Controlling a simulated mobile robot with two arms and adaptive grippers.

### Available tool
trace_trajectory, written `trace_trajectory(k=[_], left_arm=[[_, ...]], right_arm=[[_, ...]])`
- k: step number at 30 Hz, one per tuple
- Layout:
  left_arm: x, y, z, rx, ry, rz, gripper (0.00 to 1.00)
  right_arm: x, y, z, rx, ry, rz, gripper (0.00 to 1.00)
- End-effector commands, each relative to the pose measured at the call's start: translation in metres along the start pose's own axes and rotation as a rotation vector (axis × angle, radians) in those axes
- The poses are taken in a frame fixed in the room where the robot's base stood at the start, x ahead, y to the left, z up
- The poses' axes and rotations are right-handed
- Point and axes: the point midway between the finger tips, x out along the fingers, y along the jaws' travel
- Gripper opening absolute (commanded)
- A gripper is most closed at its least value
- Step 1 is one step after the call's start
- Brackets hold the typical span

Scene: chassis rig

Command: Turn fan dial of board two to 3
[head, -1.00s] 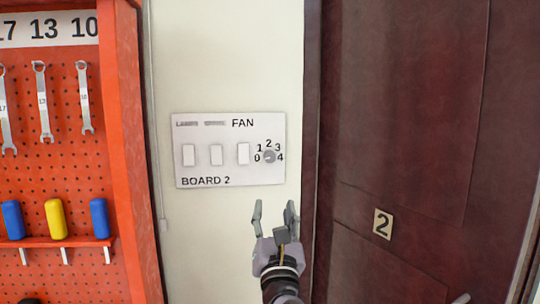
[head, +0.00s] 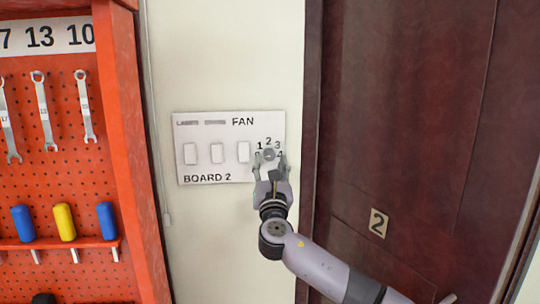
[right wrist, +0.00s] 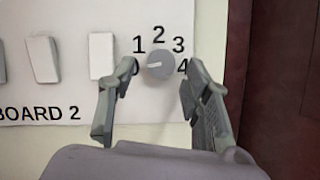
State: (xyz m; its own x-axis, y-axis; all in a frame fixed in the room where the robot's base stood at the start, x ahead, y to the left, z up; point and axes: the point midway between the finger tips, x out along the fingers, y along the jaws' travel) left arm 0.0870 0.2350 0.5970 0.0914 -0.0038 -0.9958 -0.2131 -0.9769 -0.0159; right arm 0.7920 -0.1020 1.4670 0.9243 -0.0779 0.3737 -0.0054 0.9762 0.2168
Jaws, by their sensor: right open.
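Board two (head: 215,165) is a white plate on the wall, marked FAN and BOARD 2. Its grey round fan dial (head: 268,155) is at its right end, with numbers 0 to 4 around it. In the right wrist view the dial (right wrist: 160,66) shows a light pointer mark toward the left, near 0. My right gripper (head: 269,160) is open, its fingers pointing up at the board. In the right wrist view the gripper (right wrist: 158,80) has one finger on each side of the dial, apart from it, partly covering the 0 and 4. My left gripper is out of view.
Three white switches (head: 217,153) sit in a row left of the dial. An orange pegboard (head: 55,170) with wrenches and coloured handles stands at the left.

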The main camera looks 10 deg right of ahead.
Motion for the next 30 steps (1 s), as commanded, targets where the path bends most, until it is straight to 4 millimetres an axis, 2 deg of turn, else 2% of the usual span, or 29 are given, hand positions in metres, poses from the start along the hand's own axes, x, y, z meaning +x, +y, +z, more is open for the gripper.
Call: trace_trajectory(k=[6,16,30], left_arm=[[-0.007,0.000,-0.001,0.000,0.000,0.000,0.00],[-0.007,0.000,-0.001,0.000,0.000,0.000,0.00],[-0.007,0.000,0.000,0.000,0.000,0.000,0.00]], right_arm=[[0.015,0.000,0.001,-0.001,0.000,-0.001,0.45],[0.017,0.000,0.000,0.000,0.000,0.000,0.45],[0.017,-0.001,-0.001,0.000,0.001,-0.001,0.14]])
